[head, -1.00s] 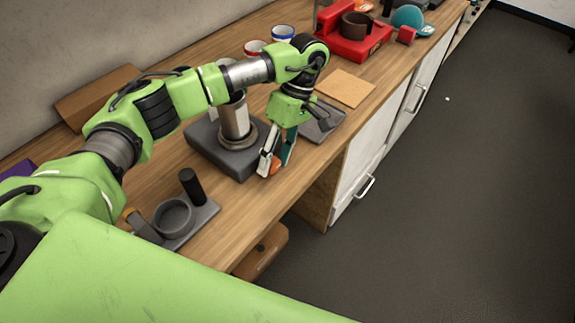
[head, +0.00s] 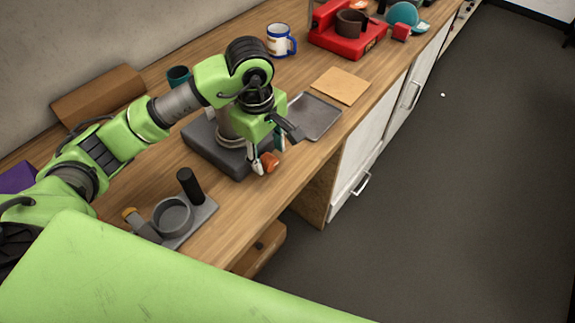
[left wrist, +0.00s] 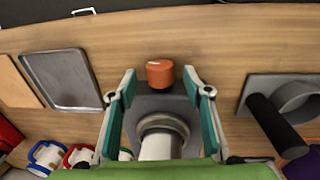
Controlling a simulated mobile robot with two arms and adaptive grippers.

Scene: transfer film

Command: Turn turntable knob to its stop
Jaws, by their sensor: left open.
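The turntable is a dark grey base (head: 205,150) with a pale metal cylinder standing on it; the cylinder (left wrist: 160,140) shows in the left wrist view. The orange knob (head: 269,162) is at the front edge of the base, and it also shows in the left wrist view (left wrist: 160,73). My left gripper (head: 264,165) is at the knob in the head view. In the left wrist view its two teal-padded fingers (left wrist: 158,80) are spread, one on each side of the knob, with gaps between. Part of the base is hidden behind my left arm. My right gripper is not seen.
A metal tray (head: 314,117) and a tan board (head: 340,86) lie right of the turntable. A grey fixture with a ring and black post (head: 190,186) stands to the left. A white-blue mug (head: 280,42) and red machine (head: 345,40) are farther back.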

